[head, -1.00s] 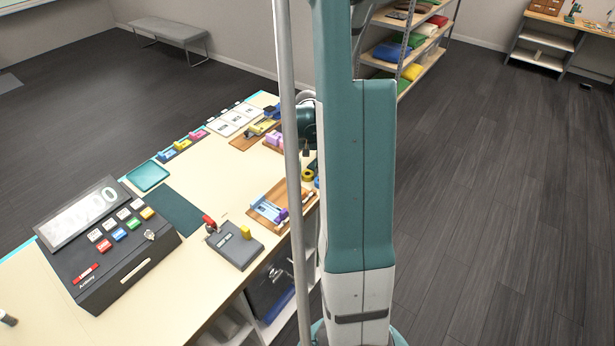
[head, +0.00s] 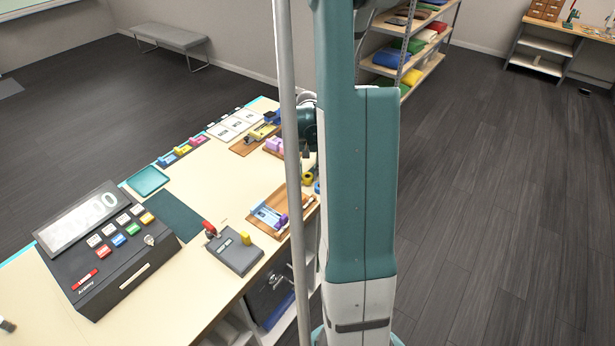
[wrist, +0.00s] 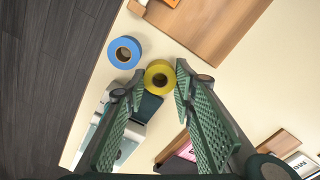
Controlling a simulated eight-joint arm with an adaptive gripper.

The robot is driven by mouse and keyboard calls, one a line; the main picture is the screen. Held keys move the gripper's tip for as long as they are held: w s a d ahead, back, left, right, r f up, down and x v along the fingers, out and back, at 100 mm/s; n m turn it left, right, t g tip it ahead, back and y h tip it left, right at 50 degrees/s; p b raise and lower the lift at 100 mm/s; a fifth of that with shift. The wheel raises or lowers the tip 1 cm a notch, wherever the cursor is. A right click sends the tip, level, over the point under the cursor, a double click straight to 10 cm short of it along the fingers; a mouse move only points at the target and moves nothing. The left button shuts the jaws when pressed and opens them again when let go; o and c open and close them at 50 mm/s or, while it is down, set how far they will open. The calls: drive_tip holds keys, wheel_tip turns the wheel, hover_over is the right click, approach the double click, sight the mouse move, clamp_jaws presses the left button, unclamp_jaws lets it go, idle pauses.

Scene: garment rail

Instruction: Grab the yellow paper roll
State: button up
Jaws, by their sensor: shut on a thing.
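The yellow paper roll (wrist: 160,77) is a ring with a dark core, on the cream counter top. In the wrist view it sits between the fingertips of my gripper (wrist: 161,80), which is shut on it with a green ribbed finger at each side. In the head view the yellow roll (head: 308,178) shows just left of my arm, partly cut off by it. My gripper is hidden behind my arm there. I cannot tell whether the roll is clear of the counter.
A blue roll (wrist: 124,52) lies close to the left finger. A wooden tray (wrist: 214,30) is above in the wrist view. A white and teal item (wrist: 120,140) lies below, near the counter's edge. The head view shows a cash register (head: 105,250) at the left.

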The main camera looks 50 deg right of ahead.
sight(308, 175)
drive_tip(key=shift+r, duration=4.2)
